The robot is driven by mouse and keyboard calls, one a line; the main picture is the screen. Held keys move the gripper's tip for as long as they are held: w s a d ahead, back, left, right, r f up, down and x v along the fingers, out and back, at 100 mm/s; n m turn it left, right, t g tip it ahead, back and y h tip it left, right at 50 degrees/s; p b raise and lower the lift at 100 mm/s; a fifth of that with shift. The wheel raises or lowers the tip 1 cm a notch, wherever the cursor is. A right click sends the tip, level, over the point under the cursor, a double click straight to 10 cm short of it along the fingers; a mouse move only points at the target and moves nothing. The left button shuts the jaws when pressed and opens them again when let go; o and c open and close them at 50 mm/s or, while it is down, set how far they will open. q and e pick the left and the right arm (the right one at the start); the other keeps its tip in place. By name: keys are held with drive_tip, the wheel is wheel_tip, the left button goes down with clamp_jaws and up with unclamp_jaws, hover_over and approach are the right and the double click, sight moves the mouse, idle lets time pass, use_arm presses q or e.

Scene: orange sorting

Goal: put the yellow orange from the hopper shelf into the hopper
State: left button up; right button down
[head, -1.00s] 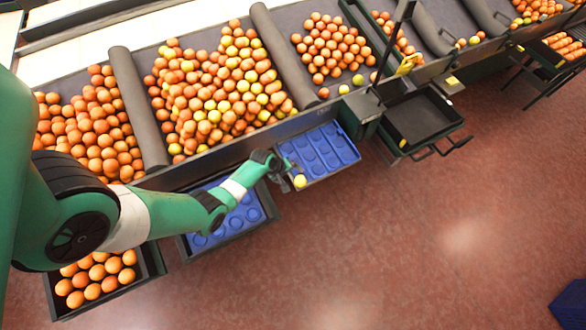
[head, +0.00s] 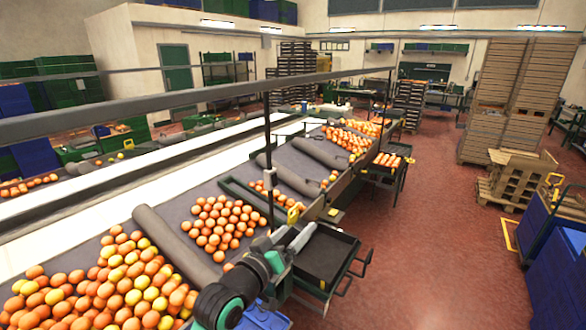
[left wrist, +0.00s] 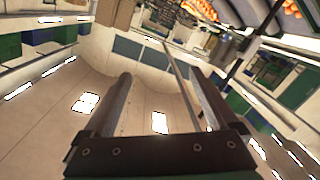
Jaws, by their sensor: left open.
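My left gripper (head: 291,238) is raised in front of the sorting line, beside a dark open tray (head: 322,262). It also shows in the left wrist view (left wrist: 161,78), with its two fingers apart and nothing between them. Several yellow oranges (head: 143,245) lie mixed with orange ones in the near-left bay; I cannot tell whether the task's yellow orange is among them. Part of a blue tray (head: 262,318) shows at the bottom, mostly hidden by my left arm. I cannot tell which part is the hopper. My right gripper is not in view.
Grey padded rollers (head: 180,246) divide the bays. A second bay of oranges (head: 218,222) lies behind my left arm. A dark post (head: 268,150) and a long rail (head: 200,92) stand over the line.

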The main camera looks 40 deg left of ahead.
use_arm(q)
drive_tip(key=s+d+r+m+t+h, duration=0.1)
drive_tip(key=s+d+r+m+t, duration=0.15)
drive_tip(key=d+r, duration=0.45)
drive_tip(key=s+d+r+m+t+h, duration=0.1)
drive_tip(key=s+d+r+m+t, duration=0.15)
drive_tip(key=r, duration=0.95)
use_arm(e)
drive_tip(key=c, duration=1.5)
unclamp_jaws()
use_arm(q)
drive_tip(key=s+d+r+m+t+h, duration=0.3)
drive_tip(key=s+d+r+t, duration=0.2)
drive_tip(key=s+r, duration=0.7)
drive_tip(key=shift+s+d+r, duration=0.35)
drive_tip(key=shift+d+r, duration=0.2)
drive_tip(key=shift+d, duration=0.15)
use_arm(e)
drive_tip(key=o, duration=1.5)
